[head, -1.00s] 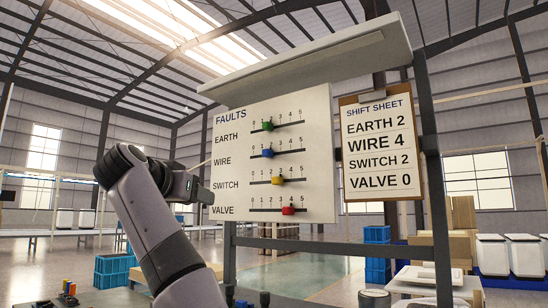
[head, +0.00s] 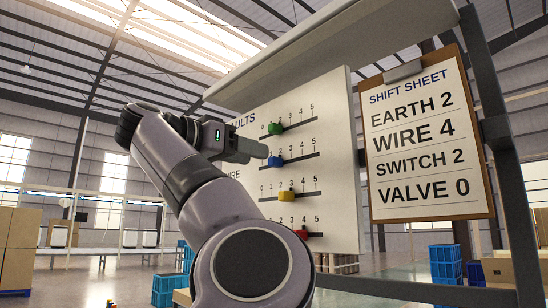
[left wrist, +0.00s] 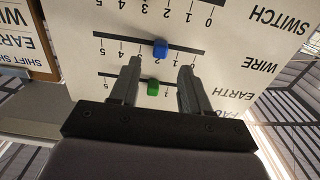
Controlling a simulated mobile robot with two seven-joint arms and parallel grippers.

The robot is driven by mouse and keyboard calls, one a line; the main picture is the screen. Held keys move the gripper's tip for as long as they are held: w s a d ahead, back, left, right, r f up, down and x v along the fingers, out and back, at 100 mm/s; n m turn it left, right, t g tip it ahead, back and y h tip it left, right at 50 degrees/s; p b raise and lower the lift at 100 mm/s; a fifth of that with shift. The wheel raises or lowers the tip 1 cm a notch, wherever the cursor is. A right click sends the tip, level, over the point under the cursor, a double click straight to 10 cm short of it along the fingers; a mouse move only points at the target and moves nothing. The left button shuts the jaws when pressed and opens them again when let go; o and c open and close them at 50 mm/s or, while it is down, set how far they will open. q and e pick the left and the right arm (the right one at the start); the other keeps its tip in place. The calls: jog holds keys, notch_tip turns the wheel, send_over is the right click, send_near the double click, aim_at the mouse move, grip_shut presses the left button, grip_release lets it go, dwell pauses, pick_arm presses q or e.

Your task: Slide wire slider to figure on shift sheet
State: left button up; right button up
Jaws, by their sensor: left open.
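The wire slider is a blue knob (head: 275,161) on the second slot of the white faults panel (head: 345,150), at about 2. In the left wrist view the blue knob (left wrist: 160,49) appears upside down, just beyond and between my fingertips. My left gripper (head: 252,150) is open in front of the panel; its fingers (left wrist: 160,66) straddle the blue knob's column without visibly gripping it. The green earth knob (left wrist: 153,88) shows between the fingers. The shift sheet (head: 425,140) on a clipboard reads EARTH 2, WIRE 4, SWITCH 2, VALVE 0. My arm hides the panel's left labels in the head view.
The yellow switch knob (head: 286,196) and red valve knob (head: 301,233) sit on the lower slots. A grey ledge (head: 330,50) overhangs the panel, and a dark post (head: 495,130) stands right of the sheet. Blue crates (head: 447,270) are behind.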

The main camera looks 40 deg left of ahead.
aim_at(271, 158)
pick_arm(q)
jog(key=w, duration=0.1)
jog(key=w+p, duration=0.1)
jog(key=w, duration=0.2)
jog(key=shift+d+r, duration=0.1)
jog(key=shift+d, duration=0.15)
jog(key=shift+w+p, duration=0.35)
jog(key=shift+w, duration=0.3)
grip_shut()
